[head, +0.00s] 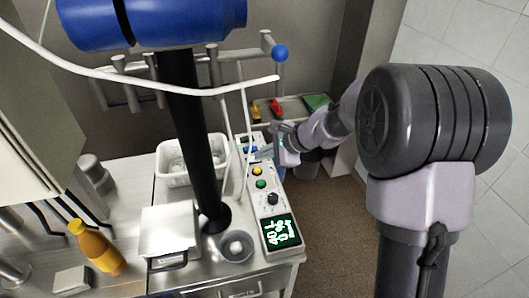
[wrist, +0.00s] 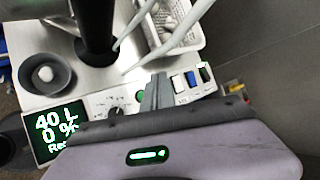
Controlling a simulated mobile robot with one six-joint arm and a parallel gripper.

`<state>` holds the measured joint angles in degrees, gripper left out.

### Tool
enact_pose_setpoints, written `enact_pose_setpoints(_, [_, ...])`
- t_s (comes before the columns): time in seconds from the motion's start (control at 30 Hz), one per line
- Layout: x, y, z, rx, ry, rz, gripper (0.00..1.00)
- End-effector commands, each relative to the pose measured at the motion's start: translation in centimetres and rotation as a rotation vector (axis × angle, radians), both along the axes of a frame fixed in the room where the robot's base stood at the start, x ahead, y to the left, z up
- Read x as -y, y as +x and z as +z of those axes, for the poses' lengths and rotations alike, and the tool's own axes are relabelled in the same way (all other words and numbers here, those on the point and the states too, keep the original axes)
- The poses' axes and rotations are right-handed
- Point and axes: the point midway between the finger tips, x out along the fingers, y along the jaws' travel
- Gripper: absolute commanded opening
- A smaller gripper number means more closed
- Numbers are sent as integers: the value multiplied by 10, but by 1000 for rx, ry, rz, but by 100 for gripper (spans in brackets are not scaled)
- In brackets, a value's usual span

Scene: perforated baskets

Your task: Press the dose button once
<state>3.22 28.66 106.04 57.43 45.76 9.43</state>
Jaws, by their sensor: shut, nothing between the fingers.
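The control panel (head: 267,212) runs along the right edge of the steel worktop and also shows in the wrist view (wrist: 97,101). It carries a lit screen (wrist: 55,132) reading 40 and 0 %, a dark knob (head: 272,198), a green button (head: 260,184), a yellow button (head: 257,171) and a blue switch (head: 250,149). I cannot read which one is the dose button. My gripper (wrist: 157,92) is shut and empty, over the panel between the knob and the blue switch (wrist: 190,79). Its fingers hide the part of the panel behind them; contact cannot be told.
A white perforated basket (head: 172,178), a scale-like plate (head: 168,230), a round dish (head: 236,246) and an orange bottle (head: 98,252) stand on the worktop. Open floor lies right of it.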

Motion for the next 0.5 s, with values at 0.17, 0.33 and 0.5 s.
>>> enact_pose_setpoints(0.17, [1,12,-11,-23,29,-40,0])
enact_pose_setpoints(0.33, [1,12,-12,-24,30,-42,0])
enact_pose_setpoints(0.5, [1,12,-13,-24,30,-41,0])
